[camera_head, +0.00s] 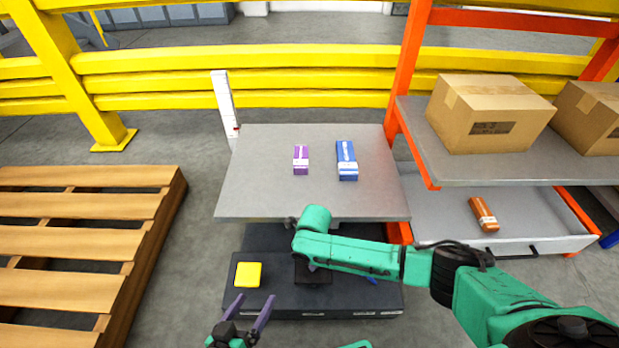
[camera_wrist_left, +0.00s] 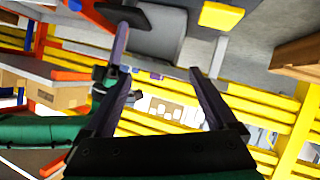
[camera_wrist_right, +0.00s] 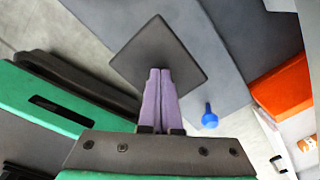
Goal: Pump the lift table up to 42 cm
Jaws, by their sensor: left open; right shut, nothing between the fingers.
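The lift table's grey top (camera_head: 255,190) is raised above its dark base (camera_head: 350,302). A black square pedal (camera_head: 314,280) sits at the base's front and shows in the right wrist view (camera_wrist_right: 185,45). My right gripper (camera_wrist_right: 160,72) is shut and empty, its fingertips over the pedal; I cannot tell if they touch it. My arm partly hides it in the head view. A white upright scale (camera_head: 223,95) with a red mark stands behind the top's left corner; its numbers are unreadable. My left gripper (camera_head: 254,298) is open and empty, in front of the base.
A yellow pad (camera_head: 248,274) and a blue knob (camera_wrist_right: 210,118) are on the base. Purple (camera_head: 301,160) and blue (camera_head: 346,160) boxes rest on the top. A wooden pallet (camera_head: 75,240) lies left; an orange-framed shelf (camera_head: 460,172) with cartons stands right. Yellow rails (camera_head: 320,62) run behind.

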